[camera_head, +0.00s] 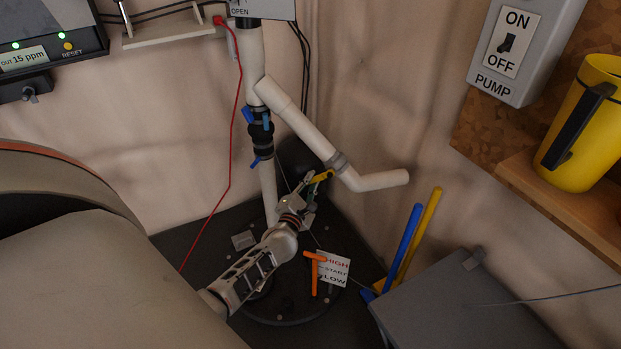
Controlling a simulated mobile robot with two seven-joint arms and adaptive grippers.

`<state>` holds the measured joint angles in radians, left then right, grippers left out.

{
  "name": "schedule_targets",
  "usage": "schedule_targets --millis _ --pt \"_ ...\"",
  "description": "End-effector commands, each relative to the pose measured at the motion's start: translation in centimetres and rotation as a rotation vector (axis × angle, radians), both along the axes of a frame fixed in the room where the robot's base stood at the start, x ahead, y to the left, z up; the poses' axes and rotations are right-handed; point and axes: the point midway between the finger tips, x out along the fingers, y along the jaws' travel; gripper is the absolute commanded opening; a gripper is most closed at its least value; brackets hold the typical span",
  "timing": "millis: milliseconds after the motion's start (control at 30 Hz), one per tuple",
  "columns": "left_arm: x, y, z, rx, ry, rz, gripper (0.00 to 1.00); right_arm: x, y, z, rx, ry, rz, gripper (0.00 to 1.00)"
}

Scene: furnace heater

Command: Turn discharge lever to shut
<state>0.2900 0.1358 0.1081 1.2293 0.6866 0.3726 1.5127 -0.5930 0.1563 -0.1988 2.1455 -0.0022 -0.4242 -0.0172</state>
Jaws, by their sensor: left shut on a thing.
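A yellow lever (322,176) sits in front of the white pipes, low in the corner. No label on it shows, so I cannot tell for certain that it is the discharge lever. My left gripper (309,189) reaches up from the lower left and is shut on the yellow lever, with the yellow end sticking out to the upper right. The gripper hides the lever's pivot and part of what is behind. My right gripper is not in view.
White pipes (303,127) with a black, blue-handled coupling (262,135) rise behind the gripper. An orange handle (314,273) stands by a HIGH/START/LOW label (333,268). Blue (404,248) and yellow (418,237) bars lean at right. A pump switch (507,43) and yellow jug (588,125) are upper right.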

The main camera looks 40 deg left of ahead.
Motion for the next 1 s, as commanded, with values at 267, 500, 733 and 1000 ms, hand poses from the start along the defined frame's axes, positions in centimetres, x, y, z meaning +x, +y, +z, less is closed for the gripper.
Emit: schedule_targets --millis 267,500,733,1000 --pt "0.27 -0.53 -0.60 -0.109 -0.041 -0.001 0.00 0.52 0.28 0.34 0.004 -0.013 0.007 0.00" --pt "0.36 -0.69 -0.62 -0.142 -0.054 0.000 0.00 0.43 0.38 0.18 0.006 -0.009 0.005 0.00" --pt "0.41 -0.75 -0.56 -0.148 -0.057 -0.001 0.00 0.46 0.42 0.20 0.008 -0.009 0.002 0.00" --pt "0.40 -0.79 -0.58 -0.147 -0.056 -0.001 0.31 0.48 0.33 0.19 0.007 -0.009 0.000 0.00"
